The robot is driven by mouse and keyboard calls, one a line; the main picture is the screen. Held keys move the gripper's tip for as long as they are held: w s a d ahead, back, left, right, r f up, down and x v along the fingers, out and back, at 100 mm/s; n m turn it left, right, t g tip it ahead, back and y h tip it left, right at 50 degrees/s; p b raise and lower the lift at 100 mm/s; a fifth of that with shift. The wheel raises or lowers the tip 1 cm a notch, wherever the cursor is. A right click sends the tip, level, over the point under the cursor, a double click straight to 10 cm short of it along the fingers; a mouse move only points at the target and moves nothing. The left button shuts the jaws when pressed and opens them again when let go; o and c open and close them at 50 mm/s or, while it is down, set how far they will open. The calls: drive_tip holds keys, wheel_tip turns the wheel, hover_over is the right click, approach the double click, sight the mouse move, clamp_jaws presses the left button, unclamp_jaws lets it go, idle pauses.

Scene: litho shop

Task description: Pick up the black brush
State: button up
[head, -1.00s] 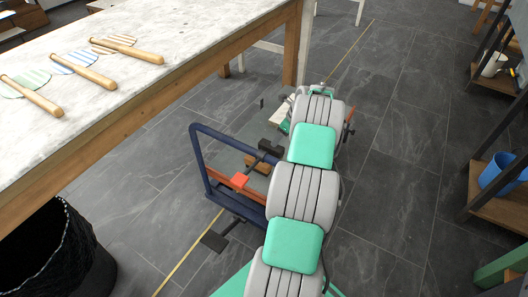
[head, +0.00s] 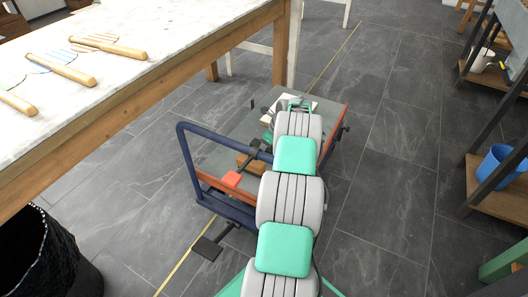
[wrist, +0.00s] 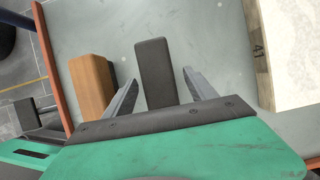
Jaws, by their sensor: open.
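The black brush (wrist: 155,62) shows in the wrist view as a dark, plain oblong block on a grey-green tray surface (wrist: 215,35). My gripper (wrist: 160,77) is open, with one grey finger on each side of the brush's near part. Gaps show between brush and fingers, so the fingers do not grip it. I cannot tell how far above the tray the fingertips are. The brush's near end comes close to the gripper body's dark edge. In the head view my arm covers the gripper, and I cannot make out the brush with certainty.
A brown wooden block (wrist: 92,88) lies close left of my gripper, and a pale slab (wrist: 290,50) lies to the right. The tray belongs to a cart with a blue handle (head: 183,160). A marble-topped table (head: 130,85) stands left; a shelf (head: 490,195) stands right.

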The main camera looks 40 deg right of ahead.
drive_tip(key=shift+f, duration=0.25)
idle(0.3)
drive_tip(key=shift+c, duration=0.2)
clamp_jaws()
idle(0.4)
